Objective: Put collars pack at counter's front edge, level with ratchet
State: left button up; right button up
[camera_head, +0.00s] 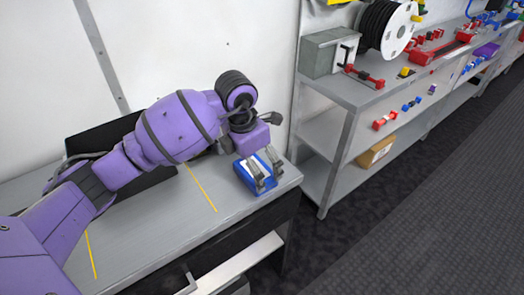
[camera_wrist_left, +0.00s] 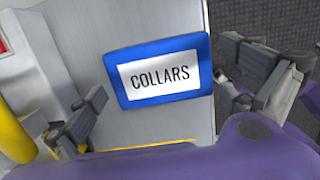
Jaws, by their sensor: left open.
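The collars pack is a blue pack with a white label reading COLLARS in the left wrist view (camera_wrist_left: 160,73). In the head view the pack (camera_head: 262,184) is at the right end of the grey counter (camera_head: 165,232), close to its front corner. My left gripper (camera_head: 264,168) is open just above the pack. In the left wrist view the fingers of my left gripper (camera_wrist_left: 160,90) stand on either side of the pack, with a gap at the left one. Whether the pack touches the counter is hard to tell. I cannot make out a ratchet on the counter. My right gripper is out of view.
Yellow lines (camera_head: 200,188) cross the counter. A dark panel (camera_head: 95,140) stands behind my arm. To the right, beyond a floor gap, a shelving bench (camera_head: 345,95) carries a grey box (camera_head: 325,53), a black cable reel (camera_head: 380,28) and several small red parts.

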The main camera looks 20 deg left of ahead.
aim_at(249, 172)
pick_arm(q)
notch_tip(249, 172, up, 10)
jog(key=s, duration=0.1)
jog(key=shift+a+r, duration=0.2)
jog(key=shift+a, duration=0.25)
jog(key=shift+s+f, duration=0.1)
jog(key=shift+s, duration=0.05)
